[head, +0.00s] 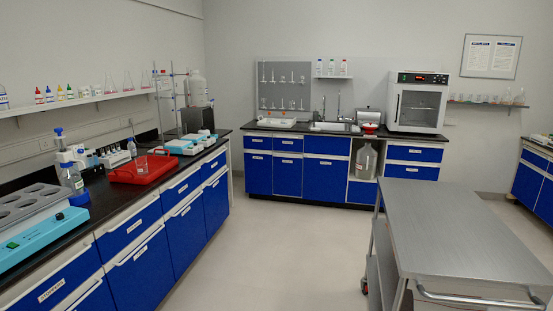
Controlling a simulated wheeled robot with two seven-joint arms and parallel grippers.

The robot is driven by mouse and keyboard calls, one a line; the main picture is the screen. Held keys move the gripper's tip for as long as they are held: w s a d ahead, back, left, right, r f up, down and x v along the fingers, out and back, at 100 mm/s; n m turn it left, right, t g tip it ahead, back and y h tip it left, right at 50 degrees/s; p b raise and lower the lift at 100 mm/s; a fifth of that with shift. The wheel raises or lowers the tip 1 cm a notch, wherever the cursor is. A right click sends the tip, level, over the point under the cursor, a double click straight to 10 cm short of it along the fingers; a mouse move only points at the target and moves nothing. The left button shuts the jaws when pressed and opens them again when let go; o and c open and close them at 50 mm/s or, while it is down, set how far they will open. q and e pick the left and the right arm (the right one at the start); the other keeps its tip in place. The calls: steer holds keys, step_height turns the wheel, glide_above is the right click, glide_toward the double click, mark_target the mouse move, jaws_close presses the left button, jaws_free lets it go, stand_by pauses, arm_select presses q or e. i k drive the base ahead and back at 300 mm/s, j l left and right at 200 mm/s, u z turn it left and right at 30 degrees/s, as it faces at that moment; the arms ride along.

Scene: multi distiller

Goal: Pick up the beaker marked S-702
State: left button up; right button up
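A clear glass beaker (141,165) stands upright in the red tray (128,176) on the left bench. Any marking on it is too small to read, so I cannot tell whether it is S-702. Several clear glass vessels (128,80) stand on the left wall shelf, and small glassware (506,97) stands on the right wall shelf. Their markings are also unreadable. Neither of my grippers shows in the head view.
The black left bench (100,205) also carries a turquoise bath (42,238), a bottle (71,178) and turquoise-and-white devices (185,146). A bare steel cart (445,230) stands at the right. The floor (270,250) between bench and cart is clear.

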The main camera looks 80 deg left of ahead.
mark_target(142, 167)
steer(key=u, duration=3.7)
steer(key=i+l, duration=0.15)
steer(key=i, duration=0.25)
